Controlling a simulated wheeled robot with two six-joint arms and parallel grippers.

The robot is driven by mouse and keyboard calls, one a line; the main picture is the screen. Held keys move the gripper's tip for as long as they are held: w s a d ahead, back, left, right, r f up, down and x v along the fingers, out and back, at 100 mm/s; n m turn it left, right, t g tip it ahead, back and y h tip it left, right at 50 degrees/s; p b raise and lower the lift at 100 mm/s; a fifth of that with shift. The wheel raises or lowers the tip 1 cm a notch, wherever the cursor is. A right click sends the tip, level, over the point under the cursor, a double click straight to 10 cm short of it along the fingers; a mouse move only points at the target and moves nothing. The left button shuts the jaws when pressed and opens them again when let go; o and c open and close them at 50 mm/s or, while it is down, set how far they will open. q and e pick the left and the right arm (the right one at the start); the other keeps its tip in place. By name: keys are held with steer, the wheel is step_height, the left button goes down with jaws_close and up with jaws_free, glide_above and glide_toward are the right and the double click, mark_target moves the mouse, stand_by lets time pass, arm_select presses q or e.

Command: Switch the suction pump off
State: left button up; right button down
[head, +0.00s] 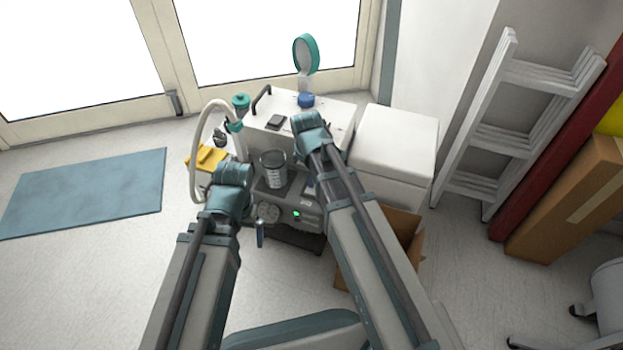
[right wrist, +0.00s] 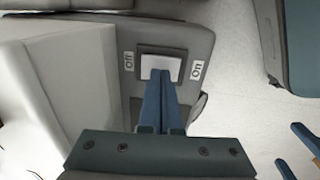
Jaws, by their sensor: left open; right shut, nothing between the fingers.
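The suction pump (head: 280,208) is a grey unit on the white cart, with a green light (head: 297,214) lit on its front. In the right wrist view its light-grey rocker switch (right wrist: 160,65) sits in a dark frame, between an "Off" label (right wrist: 128,62) on the left and an "On" label (right wrist: 197,70) on the right. My right gripper (right wrist: 161,78) is shut and empty, its tips at the middle of the switch's lower edge; I cannot tell if they touch. My left gripper (head: 260,234) is open in front of the pump; its blue fingers also show in the right wrist view.
A glass jar (head: 273,168) stands above the pump, and a pale hose (head: 193,150) loops at left. A white box (head: 394,140) and an open cardboard box (head: 405,228) stand close on the right. The floor at left is clear around a blue mat (head: 85,193).

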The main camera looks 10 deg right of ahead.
step_height(320, 180, up, 14)
steer(key=s+a+p, duration=0.1)
steer(key=p, duration=1.2)
steer(key=shift+s+f, duration=0.2)
steer(key=shift+w+d, duration=0.4)
steer(key=shift+w, duration=0.2)
steer(key=shift+f, duration=0.1)
steer(key=b, duration=1.4)
glide_toward(309, 192)
steer(key=w+f, duration=0.1)
steer(key=f, duration=0.1)
steer(key=w+d+f, duration=0.1)
steer(key=f, duration=0.1)
steer(key=w+d+f, duration=0.1)
steer(key=f, duration=0.1)
steer(key=shift+w+d+f, duration=0.2)
steer(key=shift+w+d, duration=0.05)
